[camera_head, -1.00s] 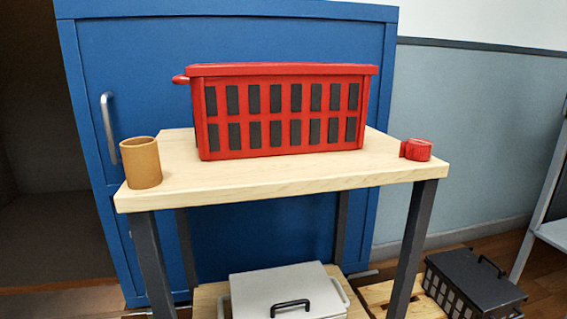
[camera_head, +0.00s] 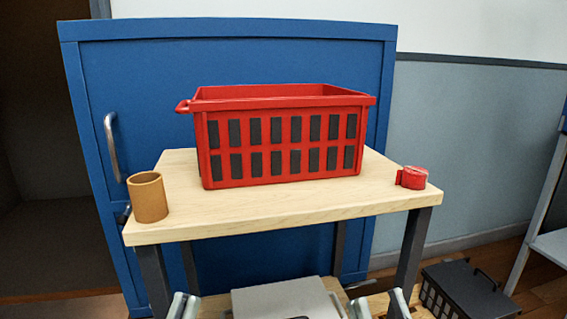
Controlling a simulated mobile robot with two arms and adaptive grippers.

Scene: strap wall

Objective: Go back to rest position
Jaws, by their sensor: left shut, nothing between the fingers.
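My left gripper (camera_head: 183,305) shows only its grey fingertips at the bottom edge, close together and shut with nothing between them. It is in front of the table, below the left part of its top. My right gripper (camera_head: 379,304) also shows only its fingertips at the bottom edge, right of centre. Its fingers stand apart, with nothing seen between them. The rest of both grippers is out of frame.
A wooden table (camera_head: 290,208) carries a red crate (camera_head: 283,176), a brown cup (camera_head: 148,197) and a red strap roll (camera_head: 413,178). A grey case (camera_head: 285,298) sits below. A dark crate (camera_head: 468,290) is at right. A blue cabinet (camera_head: 250,62) stands behind.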

